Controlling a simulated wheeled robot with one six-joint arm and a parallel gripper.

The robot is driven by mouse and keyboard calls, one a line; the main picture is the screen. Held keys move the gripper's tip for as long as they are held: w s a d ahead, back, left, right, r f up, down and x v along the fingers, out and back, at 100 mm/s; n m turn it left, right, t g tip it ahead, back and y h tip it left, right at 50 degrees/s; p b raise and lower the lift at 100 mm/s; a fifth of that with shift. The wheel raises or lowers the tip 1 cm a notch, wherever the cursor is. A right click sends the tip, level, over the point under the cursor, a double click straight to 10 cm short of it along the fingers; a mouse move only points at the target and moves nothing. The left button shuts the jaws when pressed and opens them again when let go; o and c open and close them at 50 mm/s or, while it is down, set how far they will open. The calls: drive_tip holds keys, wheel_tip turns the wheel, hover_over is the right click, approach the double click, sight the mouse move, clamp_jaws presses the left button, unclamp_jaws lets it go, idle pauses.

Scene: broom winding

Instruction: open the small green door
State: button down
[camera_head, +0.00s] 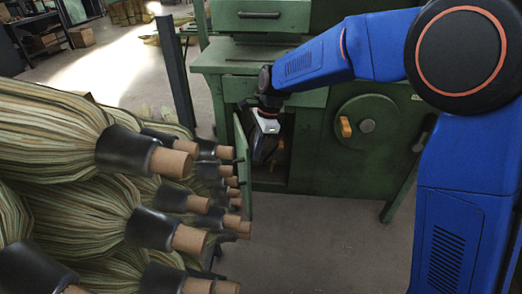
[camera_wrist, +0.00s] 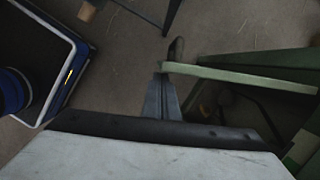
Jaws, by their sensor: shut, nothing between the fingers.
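The small green door (camera_head: 243,172) stands swung out from the green machine, edge-on in the head view, with the dark opening (camera_head: 272,172) uncovered beside it. In the wrist view the door is a pale green strip (camera_wrist: 240,78), with a dark handle (camera_wrist: 176,50) at its left end. My gripper (camera_head: 261,158) is in front of the opening, on the inner side of the door. In the wrist view its fingers (camera_wrist: 161,98) are shut and empty, with the tips close to the door's free end. I cannot tell whether they touch it.
Several brooms with wooden handle ends (camera_head: 172,162) are stacked close left of the door. The machine has a drawer (camera_head: 260,15) above and a round wheel with an orange handle (camera_head: 345,127) to the right. The floor (camera_head: 320,245) in front is clear.

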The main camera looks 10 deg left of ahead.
drive_tip(key=shift+s+a, duration=0.1)
drive_tip(key=s+a+m, duration=0.2)
drive_tip(key=s+a, duration=0.1)
drive_tip(key=a, duration=0.3)
drive_tip(key=shift+a+m, duration=0.3)
drive_tip(key=shift+a, duration=0.1)
drive_tip(key=shift+s, duration=0.1)
